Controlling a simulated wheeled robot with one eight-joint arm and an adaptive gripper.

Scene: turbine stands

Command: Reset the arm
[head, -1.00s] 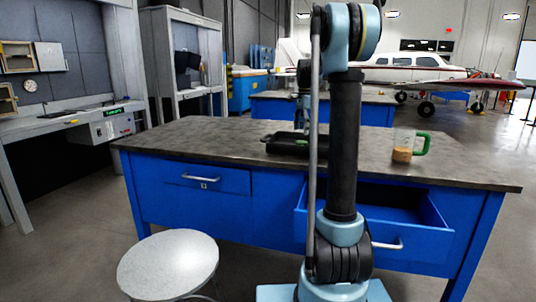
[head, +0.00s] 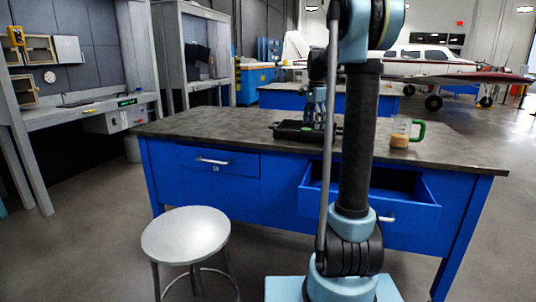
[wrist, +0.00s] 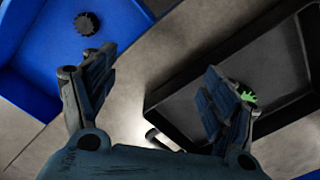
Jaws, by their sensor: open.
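A black tray (head: 290,132) lies on the bench near the gripper. The tray (wrist: 160,97) fills the right of the wrist view, with a small green toothed part (wrist: 247,95) in it, partly covered by the right finger. The open blue drawer (head: 400,212) holds a dark gear (wrist: 87,23), seen in the wrist view.
The grey-topped workbench (head: 220,125) has a clear left side. A clear mug (head: 400,135) with a green handle and tan contents stands at its right. A round stool (head: 187,236) stands in front. A side desk (head: 80,112) is at the left.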

